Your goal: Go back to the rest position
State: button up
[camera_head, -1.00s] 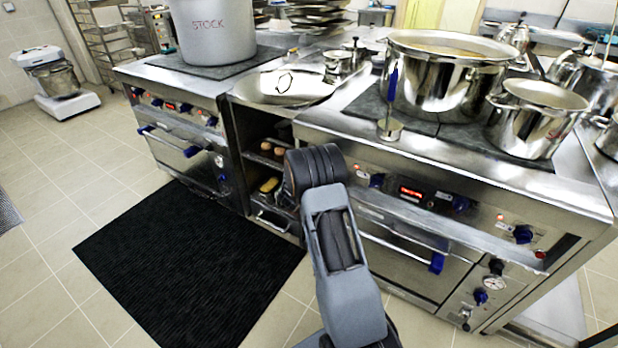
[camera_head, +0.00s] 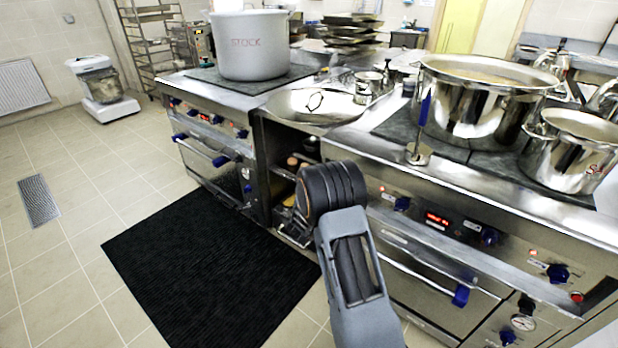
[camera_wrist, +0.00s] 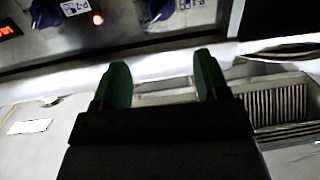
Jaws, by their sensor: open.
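My gripper (camera_wrist: 163,85) shows in the wrist view with its two green-padded fingers apart and nothing between them. It faces the front of a stove, with a control panel (camera_wrist: 120,32) with blue knobs at the top. In the head view my arm is folded in front of the stove range (camera_head: 450,225), and the gripper itself cannot be made out there.
A large steel pot (camera_head: 480,105) and a smaller pot (camera_head: 570,150) stand on the right range. A grey STOCK pot (camera_head: 250,48) stands on the left range. A black mat (camera_head: 205,270) lies on the floor.

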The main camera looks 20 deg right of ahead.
jog(key=a+f+n+y, duration=0.3)
jog(key=a+f+y, duration=0.4)
jog(key=y, duration=0.1)
jog(key=s+a+r+n+g+y+p, duration=0.35)
jog(key=s+a+r+y+p, duration=0.2)
jog(key=s+a+r, duration=0.35)
jog(key=s+a+r+n+g+p, duration=0.1)
jog(key=s+a+r+n+p, duration=0.1)
jog(key=s+r+p, duration=0.3)
jog(key=s+a+r+n+g+p, duration=0.1)
jog(key=s+r+p, duration=0.5)
jog(key=s+r, duration=0.6)
notch_tip(320, 180, up, 10)
jog(key=shift+s+a+r+n+y, duration=0.15)
jog(key=shift+s+a+n+y, duration=0.3)
jog(key=shift+n, duration=0.6)
